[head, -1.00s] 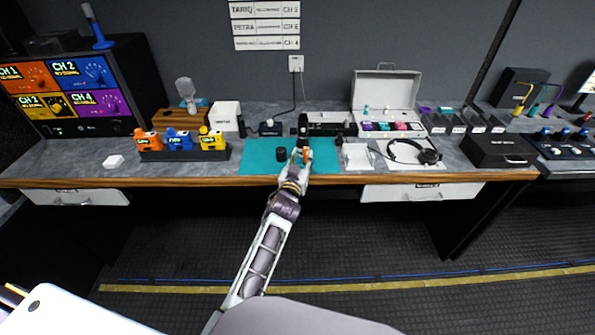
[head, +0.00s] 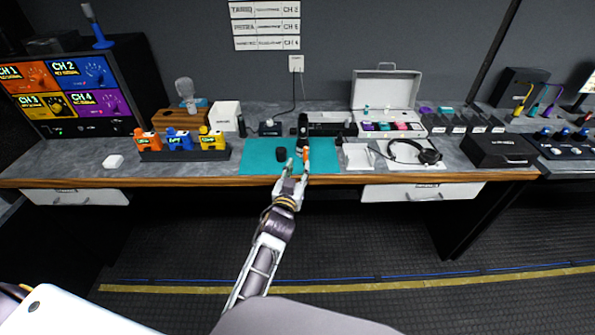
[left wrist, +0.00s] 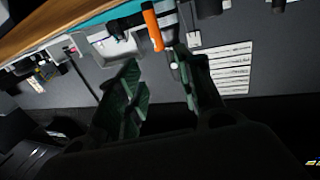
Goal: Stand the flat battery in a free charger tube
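An orange stick-like piece, which looks like the battery (head: 306,154), is at the teal mat beside my left gripper's right fingertip. My right gripper is not in view.
A short black cylinder (head: 281,155) stands on the teal mat (head: 258,158), left of the gripper. A rack of coloured packs (head: 180,143) is to the left. A white pad (head: 357,156) and headphones (head: 410,152) are to the right. A small black device (head: 270,128) stands behind the mat.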

